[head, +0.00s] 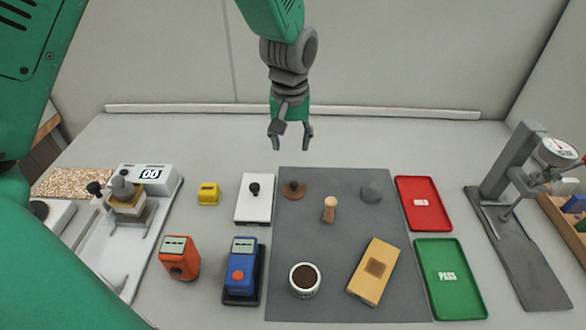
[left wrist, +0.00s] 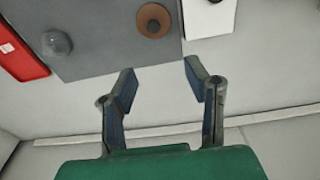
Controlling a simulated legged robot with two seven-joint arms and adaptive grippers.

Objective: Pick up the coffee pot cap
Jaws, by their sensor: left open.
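A round brown lid with a dark knob (head: 294,189), which looks like the coffee pot cap, lies at the back left of a dark grey mat (head: 335,215). It also shows at the top of the left wrist view (left wrist: 154,20). My left gripper (head: 291,142) hangs above the table behind the mat's back edge, with its fingers apart and nothing between them. In the left wrist view the open fingers (left wrist: 162,83) are apart from the lid, over bare table beyond the mat's edge. My right gripper is not in view.
On the mat are a grey dome (head: 371,193), a wooden peg (head: 330,209), a cup of dark content (head: 305,280) and a wooden block (head: 375,272). A white plate with a black knob (head: 255,200) stands left; a red tray (head: 424,204) and green tray (head: 450,279) lie right.

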